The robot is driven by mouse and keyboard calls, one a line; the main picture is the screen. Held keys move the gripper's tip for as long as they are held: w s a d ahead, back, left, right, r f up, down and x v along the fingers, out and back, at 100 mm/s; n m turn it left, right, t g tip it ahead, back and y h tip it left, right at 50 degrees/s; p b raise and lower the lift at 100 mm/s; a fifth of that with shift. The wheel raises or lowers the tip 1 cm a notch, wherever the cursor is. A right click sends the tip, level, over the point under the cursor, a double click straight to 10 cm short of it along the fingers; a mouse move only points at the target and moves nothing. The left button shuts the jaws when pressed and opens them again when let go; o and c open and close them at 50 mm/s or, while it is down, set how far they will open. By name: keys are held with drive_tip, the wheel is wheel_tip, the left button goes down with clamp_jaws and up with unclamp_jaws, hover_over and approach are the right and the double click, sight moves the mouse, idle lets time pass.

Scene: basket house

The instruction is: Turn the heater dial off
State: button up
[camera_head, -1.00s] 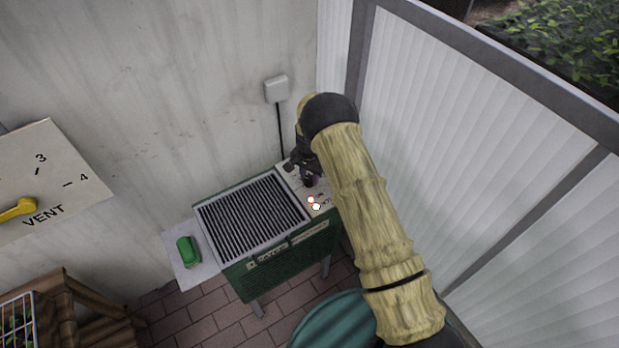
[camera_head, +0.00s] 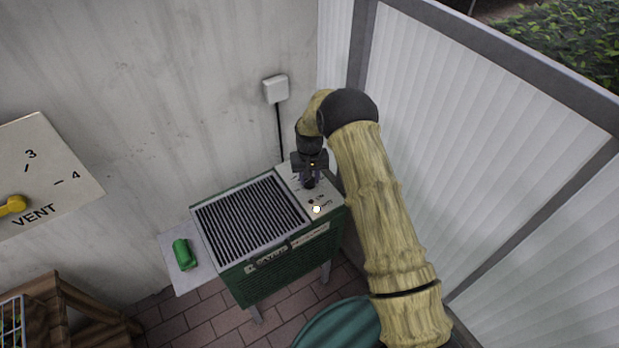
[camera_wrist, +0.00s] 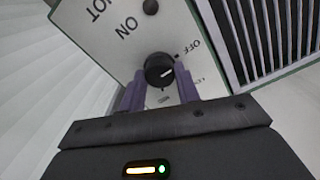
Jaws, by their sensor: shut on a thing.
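The heater (camera_head: 285,262) is a green box with a dark grille on top and a pale control panel (camera_head: 322,197) at its right end. My gripper (camera_head: 311,181) reaches down onto this panel. In the wrist view, the black round dial (camera_wrist: 158,68) sits between the two purple fingers of my gripper (camera_wrist: 160,76), which are shut on it. The dial has a short white mark on its face, toward the right. The panel (camera_wrist: 95,38) shows OFF to the right of the dial, and ON and HOT to the upper left. My fingers cover part of the panel.
A small bright light (camera_head: 316,209) glows on the panel's front. A second dark round part (camera_wrist: 150,7) lies beyond the dial. A side shelf (camera_head: 196,275) holds a green object (camera_head: 184,254). A pale ribbed wall panel (camera_head: 480,130) stands close to my arm's right.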

sight(311, 180)
idle(0.4)
drive_tip(key=o, duration=1)
drive_tip(key=shift+r, duration=0.15)
wheel_tip(311, 180, up, 17)
drive_tip(key=shift+r+b, duration=0.1)
drive_tip(key=shift+b, duration=0.5)
drive_tip(key=s+d+r+m+t+p, duration=0.1)
drive_tip(key=s+d+r+p, duration=0.3)
drive_tip(key=s+d+r, duration=0.65)
drive_tip(key=shift+m+t, duration=0.7)
drive_tip(key=shift+t, duration=0.1)
drive_tip(key=s+d+p, duration=0.1)
drive_tip(key=s+d, duration=0.1)
drive_tip(key=s, duration=0.3)
drive_tip(key=s+d+r, duration=0.1)
drive_tip(key=s+d, duration=0.1)
drive_tip(key=s, duration=0.4)
drive_tip(key=s+d+p, duration=0.1)
drive_tip(key=s+d, duration=0.2)
drive_tip(key=s, duration=0.3)
drive_tip(key=shift+s+d+r+p, duration=0.1)
drive_tip(key=shift+r+p, duration=0.05)
drive_tip(key=shift+p, duration=0.15)
